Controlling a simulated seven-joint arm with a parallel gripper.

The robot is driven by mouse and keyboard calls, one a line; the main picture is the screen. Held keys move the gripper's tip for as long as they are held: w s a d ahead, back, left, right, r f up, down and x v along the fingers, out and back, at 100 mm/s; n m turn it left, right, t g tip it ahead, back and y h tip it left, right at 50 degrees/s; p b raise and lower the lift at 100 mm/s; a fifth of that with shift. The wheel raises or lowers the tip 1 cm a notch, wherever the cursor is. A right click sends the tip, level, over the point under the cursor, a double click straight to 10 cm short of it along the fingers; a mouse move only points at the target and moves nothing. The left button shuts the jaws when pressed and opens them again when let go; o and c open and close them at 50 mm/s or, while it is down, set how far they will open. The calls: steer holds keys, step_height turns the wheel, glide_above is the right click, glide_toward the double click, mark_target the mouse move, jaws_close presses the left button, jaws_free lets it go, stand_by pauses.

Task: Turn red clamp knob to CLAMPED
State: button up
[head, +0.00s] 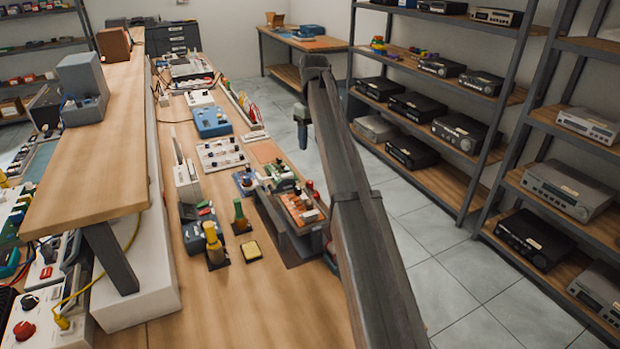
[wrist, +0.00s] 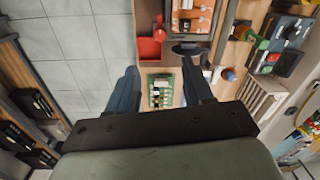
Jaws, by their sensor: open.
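A red knob-like part (head: 311,187) stands at the right edge of the bench, beside a holder (head: 270,212) carrying an orange-red board (head: 299,209). In the wrist view a red part (wrist: 150,48), likely belonging to the clamp, lies beyond my fingers. I cannot read any CLAMPED marking or tell the knob's setting. My gripper (head: 303,140) hangs above and behind the holder in the head view, apart from it. In the wrist view my gripper (wrist: 162,88) is open and empty, with a green board (wrist: 162,92) below between the fingers.
A green board (head: 281,176) lies behind the holder. The front bench surface (head: 240,310) is clear. Shelving (head: 430,180) with electronics stands across the aisle to the right.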

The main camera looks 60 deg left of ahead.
mark_target(310, 181)
steer(key=f, duration=1.3)
steer(key=shift+s+f, duration=0.25)
steer(key=shift+f, duration=0.1)
steer(key=shift+c, duration=0.4)
jaws_close()
